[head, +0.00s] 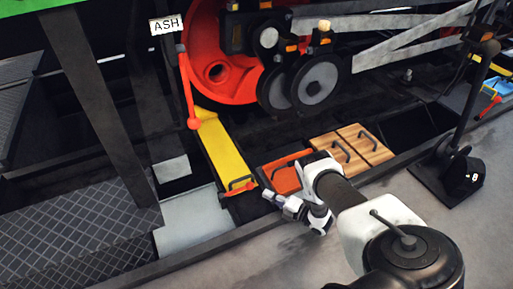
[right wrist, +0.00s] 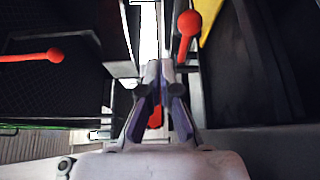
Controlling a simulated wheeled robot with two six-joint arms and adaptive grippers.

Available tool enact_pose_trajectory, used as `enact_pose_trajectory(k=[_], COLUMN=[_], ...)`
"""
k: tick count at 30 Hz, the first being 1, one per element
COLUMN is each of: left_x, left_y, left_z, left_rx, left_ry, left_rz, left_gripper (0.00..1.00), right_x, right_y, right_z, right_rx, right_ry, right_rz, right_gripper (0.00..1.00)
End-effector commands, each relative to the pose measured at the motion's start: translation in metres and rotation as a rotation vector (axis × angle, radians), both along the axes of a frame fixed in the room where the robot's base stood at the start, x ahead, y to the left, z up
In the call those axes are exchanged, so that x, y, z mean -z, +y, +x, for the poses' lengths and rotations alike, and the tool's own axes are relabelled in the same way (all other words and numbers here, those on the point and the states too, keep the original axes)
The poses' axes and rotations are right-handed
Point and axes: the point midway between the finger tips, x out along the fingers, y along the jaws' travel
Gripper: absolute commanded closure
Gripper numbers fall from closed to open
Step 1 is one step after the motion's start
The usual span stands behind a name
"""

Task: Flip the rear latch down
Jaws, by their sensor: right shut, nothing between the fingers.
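My right gripper (head: 267,193) is low at the front end of a long yellow tray (head: 222,150), close to the tray's dark handle (head: 240,183). It also shows in the right wrist view (right wrist: 160,66), fingers together and empty. In that view a red ball knob (right wrist: 190,22) is just beyond and right of the fingertips. A second red-tipped handle (right wrist: 30,57) lies at the left. A bit of red (right wrist: 155,117) shows between the finger links. I cannot tell which of these is the rear latch. My left gripper is not in view.
A red lever (head: 187,95) hangs under an "ASH" sign (head: 166,25) by a large red wheel (head: 215,70). An orange tray (head: 285,178) and wooden lids (head: 352,150) lie to the right. A black post base (head: 450,175) stands at the far right. Grey floor (head: 230,265) is clear in front.

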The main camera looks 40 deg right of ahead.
Motion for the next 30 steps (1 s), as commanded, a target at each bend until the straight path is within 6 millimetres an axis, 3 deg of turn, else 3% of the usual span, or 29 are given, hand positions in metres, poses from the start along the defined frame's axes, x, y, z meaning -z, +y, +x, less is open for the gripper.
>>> enact_pose_trajectory(k=[3,7,23,26,29,30], left_x=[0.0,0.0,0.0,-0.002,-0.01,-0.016], left_y=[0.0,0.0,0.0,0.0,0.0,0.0], left_z=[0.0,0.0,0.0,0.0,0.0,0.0], left_rx=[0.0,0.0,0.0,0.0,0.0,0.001], left_ry=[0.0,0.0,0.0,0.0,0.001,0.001], left_rz=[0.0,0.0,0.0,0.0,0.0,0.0], left_gripper=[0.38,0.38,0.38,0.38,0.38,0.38], right_x=[0.0,0.0,0.0,-0.004,-0.028,-0.044], right_y=[-0.006,-0.009,-0.009,-0.009,-0.004,0.003], right_z=[-0.02,-0.031,-0.032,-0.029,-0.01,0.005], right_rx=[0.001,0.001,0.0,0.0,-0.008,-0.018], right_ry=[0.001,0.0,0.0,-0.006,-0.043,-0.069], right_rz=[0.0,0.0,0.0,0.0,0.004,0.009], right_gripper=[1.0,1.0,1.0,1.0,1.0,1.0])
